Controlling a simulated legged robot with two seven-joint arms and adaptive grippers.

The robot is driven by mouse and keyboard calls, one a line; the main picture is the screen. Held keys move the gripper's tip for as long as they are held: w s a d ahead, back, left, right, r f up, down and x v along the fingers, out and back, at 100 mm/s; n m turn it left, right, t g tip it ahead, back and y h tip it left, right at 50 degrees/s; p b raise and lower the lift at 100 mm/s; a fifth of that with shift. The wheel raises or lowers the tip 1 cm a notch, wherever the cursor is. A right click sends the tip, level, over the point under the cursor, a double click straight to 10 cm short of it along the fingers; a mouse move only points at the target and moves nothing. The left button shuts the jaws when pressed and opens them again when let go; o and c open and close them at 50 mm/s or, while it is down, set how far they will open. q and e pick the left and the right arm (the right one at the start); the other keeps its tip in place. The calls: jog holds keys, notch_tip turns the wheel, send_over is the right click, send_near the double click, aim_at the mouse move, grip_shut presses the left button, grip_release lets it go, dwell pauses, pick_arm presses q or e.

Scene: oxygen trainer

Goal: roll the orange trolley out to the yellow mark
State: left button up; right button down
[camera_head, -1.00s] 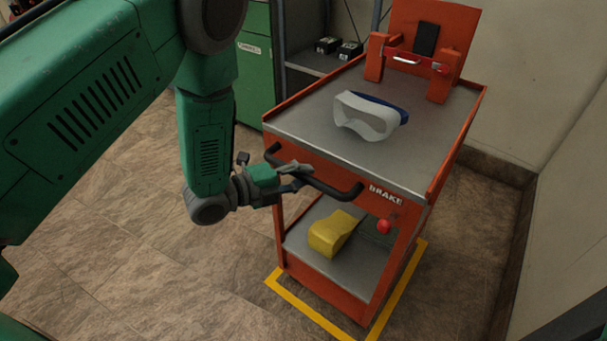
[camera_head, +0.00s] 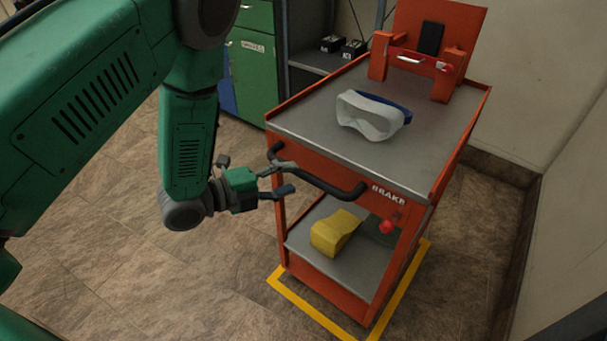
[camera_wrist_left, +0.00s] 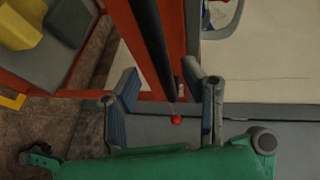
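The orange trolley (camera_head: 325,262) stands with its front corner inside the yellow mark (camera_head: 305,308), a taped outline on the floor. Its black handle (camera_head: 322,184) sticks out at the front, below the grey top, beside the word BRAKE. A red knob (camera_head: 386,226) sits under that word. My left gripper (camera_head: 286,180) is open and empty at the left part of the handle. In the left wrist view, the handle bar (camera_wrist_left: 152,45) lines up with the gap between its spread fingers (camera_wrist_left: 168,92); no finger is closed on it. My right gripper is out of view.
White goggles (camera_head: 369,117) lie on the trolley top, with an orange rack behind. A yellow block (camera_head: 333,233) lies on the lower shelf. A green cabinet (camera_head: 252,75) stands behind left; a wall (camera_head: 555,110) is close on the right. The floor front left is clear.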

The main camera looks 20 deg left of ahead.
pick_arm(q)
jog(key=v, duration=0.7)
jog(key=shift+s+f, duration=0.1)
